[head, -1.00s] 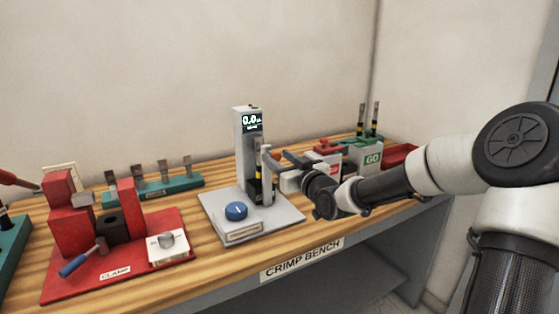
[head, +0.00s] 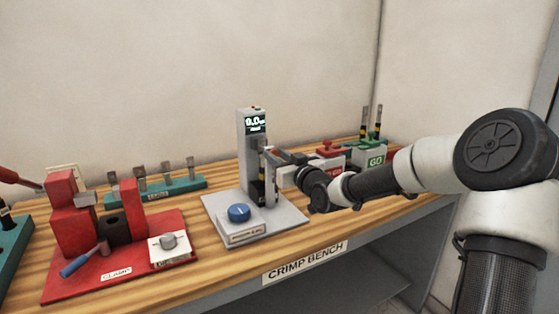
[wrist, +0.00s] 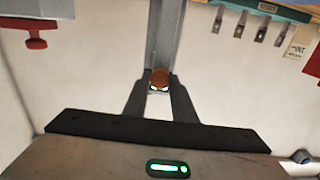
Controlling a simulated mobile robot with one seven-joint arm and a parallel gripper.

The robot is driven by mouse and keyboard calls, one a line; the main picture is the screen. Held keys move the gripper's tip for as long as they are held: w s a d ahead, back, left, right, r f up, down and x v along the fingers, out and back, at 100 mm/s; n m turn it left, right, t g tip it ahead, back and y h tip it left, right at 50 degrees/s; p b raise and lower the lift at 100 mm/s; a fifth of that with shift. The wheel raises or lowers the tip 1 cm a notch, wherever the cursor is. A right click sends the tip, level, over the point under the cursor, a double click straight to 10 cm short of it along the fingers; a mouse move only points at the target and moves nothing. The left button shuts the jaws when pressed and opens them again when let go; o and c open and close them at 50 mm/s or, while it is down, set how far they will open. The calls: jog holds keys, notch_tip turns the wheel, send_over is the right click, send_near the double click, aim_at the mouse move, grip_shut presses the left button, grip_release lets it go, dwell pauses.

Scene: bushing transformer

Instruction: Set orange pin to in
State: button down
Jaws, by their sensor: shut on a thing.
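The orange pin (wrist: 160,76) shows in the wrist view as a rounded orange-brown knob between the two fingers. My gripper (wrist: 159,88) is shut on it, one finger on each side. In the head view my gripper (head: 272,157) is at the right side of the grey tester column (head: 251,150), by its upright part. The pin is hidden there behind the fingers. How deep the pin sits cannot be told.
The tester base has a blue knob (head: 239,213). A red clamp fixture (head: 120,262) stands at the left. A teal rack (head: 160,190) is behind it. Red (head: 330,163) and green GO (head: 370,157) blocks stand behind my arm at the right.

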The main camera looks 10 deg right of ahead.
jog(key=c, duration=1.5)
grip_release()
jog(key=p+v, duration=0.3)
jog(key=v, duration=1.4)
jog(key=shift+s, duration=0.25)
jog(key=shift+r, duration=0.1)
